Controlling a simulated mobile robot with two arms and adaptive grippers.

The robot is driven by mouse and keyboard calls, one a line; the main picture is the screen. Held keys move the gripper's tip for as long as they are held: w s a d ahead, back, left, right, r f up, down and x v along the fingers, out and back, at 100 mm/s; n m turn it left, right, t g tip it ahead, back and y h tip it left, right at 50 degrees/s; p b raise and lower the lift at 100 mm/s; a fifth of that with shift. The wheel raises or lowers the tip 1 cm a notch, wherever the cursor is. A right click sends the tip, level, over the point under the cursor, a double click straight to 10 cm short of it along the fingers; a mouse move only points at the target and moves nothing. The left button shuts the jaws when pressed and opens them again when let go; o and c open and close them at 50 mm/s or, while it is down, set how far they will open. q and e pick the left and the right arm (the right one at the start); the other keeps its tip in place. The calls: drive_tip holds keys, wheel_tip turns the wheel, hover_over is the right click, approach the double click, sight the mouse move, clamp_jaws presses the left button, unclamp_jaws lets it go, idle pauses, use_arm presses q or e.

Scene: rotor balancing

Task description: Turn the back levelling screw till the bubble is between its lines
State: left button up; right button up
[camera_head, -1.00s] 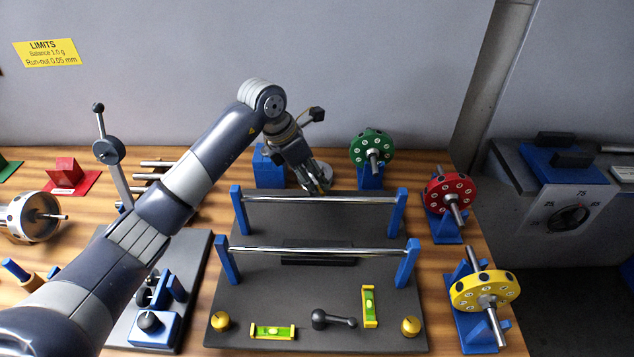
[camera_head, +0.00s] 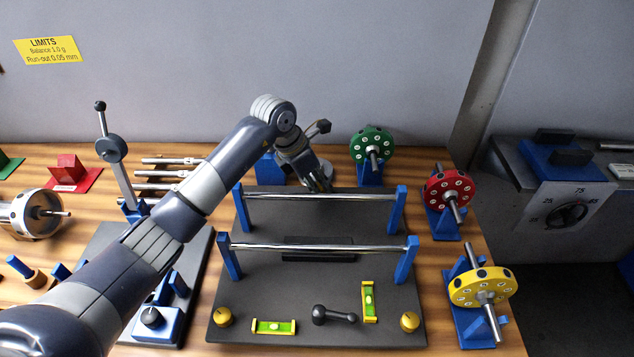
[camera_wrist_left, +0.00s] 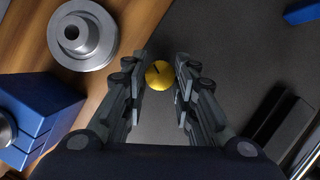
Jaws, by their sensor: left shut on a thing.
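The back levelling screw (camera_wrist_left: 159,74) is a yellow round knob with a dark mark, between the left fingertips in the left wrist view. My left gripper (camera_head: 319,186) is shut on it at the back edge of the dark base plate (camera_head: 255,295); arm and gripper hide the screw in the head view. Two green bubble levels lie on the plate: one crosswise at front left (camera_head: 274,327), one lengthwise at front right (camera_head: 369,302). Their bubbles are too small to read against the lines. Yellow front screws sit at left (camera_head: 222,317) and right (camera_head: 410,321). My right gripper is not in view.
Two steel rails (camera_head: 320,249) on blue posts span the plate. A black-knobbed lever (camera_head: 334,316) lies at the front. Green (camera_head: 372,143), red (camera_head: 449,190) and yellow (camera_head: 481,287) rotors stand right. A grey flanged part (camera_wrist_left: 82,35) and blue block (camera_wrist_left: 38,118) are close to the left gripper.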

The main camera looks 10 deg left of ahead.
use_arm(q)
drive_tip(key=shift+n, duration=0.3)
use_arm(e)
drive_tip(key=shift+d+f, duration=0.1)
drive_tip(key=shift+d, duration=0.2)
use_arm(q)
drive_tip(key=shift+n+t+y+b, duration=0.35)
drive_tip(key=shift+n+t, duration=0.15)
drive_tip(key=shift+n, duration=0.4)
drive_tip(key=n, duration=0.2)
drive_tip(key=n+y+b, duration=0.1)
drive_tip(key=n, duration=0.1)
drive_tip(key=shift+s+d+t+y+b, duration=0.1)
drive_tip(key=shift+d+t+y+b, duration=0.1)
drive_tip(key=shift+t+y+b, duration=0.1)
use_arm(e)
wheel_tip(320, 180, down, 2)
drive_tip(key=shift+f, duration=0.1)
use_arm(q)
drive_tip(key=shift+r+n, duration=0.1)
drive_tip(key=shift+n, duration=0.3)
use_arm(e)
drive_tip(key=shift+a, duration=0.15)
use_arm(q)
drive_tip(key=o, duration=1.1)
drive_tip(key=shift+c, duration=0.2)
